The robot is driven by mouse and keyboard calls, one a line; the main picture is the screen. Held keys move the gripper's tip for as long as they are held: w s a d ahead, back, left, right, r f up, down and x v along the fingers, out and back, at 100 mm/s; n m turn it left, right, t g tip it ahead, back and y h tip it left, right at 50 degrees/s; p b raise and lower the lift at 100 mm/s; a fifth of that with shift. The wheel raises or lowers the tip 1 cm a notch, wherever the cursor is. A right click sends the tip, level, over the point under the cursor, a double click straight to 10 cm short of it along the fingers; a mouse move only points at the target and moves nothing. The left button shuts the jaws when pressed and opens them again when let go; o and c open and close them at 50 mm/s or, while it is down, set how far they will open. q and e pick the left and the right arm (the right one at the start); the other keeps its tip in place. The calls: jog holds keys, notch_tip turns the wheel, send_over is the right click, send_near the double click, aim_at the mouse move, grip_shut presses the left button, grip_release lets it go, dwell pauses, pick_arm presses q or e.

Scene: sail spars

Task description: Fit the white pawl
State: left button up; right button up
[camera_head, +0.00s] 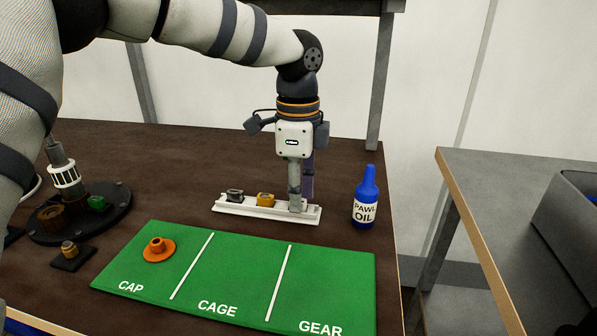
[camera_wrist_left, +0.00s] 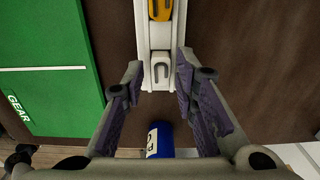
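The white pawl (camera_wrist_left: 160,68) lies at the near end of a narrow white tray (camera_wrist_left: 144,22) in the left wrist view. My left gripper (camera_wrist_left: 160,75) is open, with one finger on each side of the pawl and a gap visible to it. In the head view the gripper (camera_head: 301,205) points straight down at the right end of the tray (camera_head: 245,211), and its fingers hide the pawl. A yellow pawl (camera_head: 265,199) and a dark grey pawl (camera_head: 235,195) sit in the same tray. A round dark base with a post (camera_head: 95,222) stands at the left. My right gripper is not in view.
A blue PAWL OIL bottle (camera_head: 366,198) stands close right of the gripper. A green mat (camera_head: 230,258) marked CAP, CAGE and GEAR lies in front, with an orange cap (camera_head: 158,249) on it. A small dark block (camera_head: 70,256) lies left of the mat.

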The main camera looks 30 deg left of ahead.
pick_arm(q)
jog(key=shift+f, duration=0.35)
grip_shut()
jog(key=shift+r, duration=2.05)
jog(key=shift+f, duration=0.1)
